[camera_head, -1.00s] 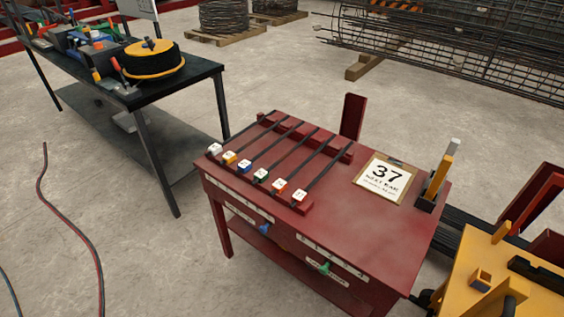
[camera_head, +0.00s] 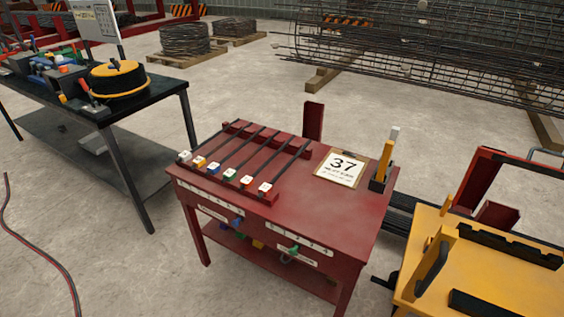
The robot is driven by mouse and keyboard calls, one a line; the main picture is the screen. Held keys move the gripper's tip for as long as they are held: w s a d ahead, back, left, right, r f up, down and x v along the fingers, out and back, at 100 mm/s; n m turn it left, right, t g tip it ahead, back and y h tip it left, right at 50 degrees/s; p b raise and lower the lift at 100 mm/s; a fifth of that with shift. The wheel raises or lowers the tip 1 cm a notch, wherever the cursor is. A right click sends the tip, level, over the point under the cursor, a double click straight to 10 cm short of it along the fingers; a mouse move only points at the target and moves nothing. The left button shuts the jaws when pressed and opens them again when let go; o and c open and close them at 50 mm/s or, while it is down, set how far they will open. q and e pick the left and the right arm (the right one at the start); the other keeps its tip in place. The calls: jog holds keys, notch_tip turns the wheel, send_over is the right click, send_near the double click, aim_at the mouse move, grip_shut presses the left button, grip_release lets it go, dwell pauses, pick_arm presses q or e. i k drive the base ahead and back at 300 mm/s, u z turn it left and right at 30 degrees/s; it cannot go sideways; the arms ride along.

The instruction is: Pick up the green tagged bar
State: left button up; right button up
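A red table (camera_head: 300,225) stands in the middle of the head view. Several dark bars lie side by side in a red slotted rack on its left half, each with a coloured tag block at its near end. The green tagged bar (camera_head: 252,160) lies among them, and its green and white tag (camera_head: 231,175) is at the near edge of the rack, between the blue tag (camera_head: 214,169) and an orange-red tag (camera_head: 247,183). Neither of my grippers shows in the view.
A clipboard (camera_head: 341,167) reading 37 and a small holder with upright markers (camera_head: 384,163) are on the red table's right half. A black workbench (camera_head: 150,92) with tools stands at left. A yellow table (camera_head: 490,275) is at right. Bare concrete floor lies between.

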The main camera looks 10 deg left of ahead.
aim_at(229, 175)
jog(key=z, duration=0.1)
jog(key=i, duration=0.6)
jog(key=u, duration=1.8)
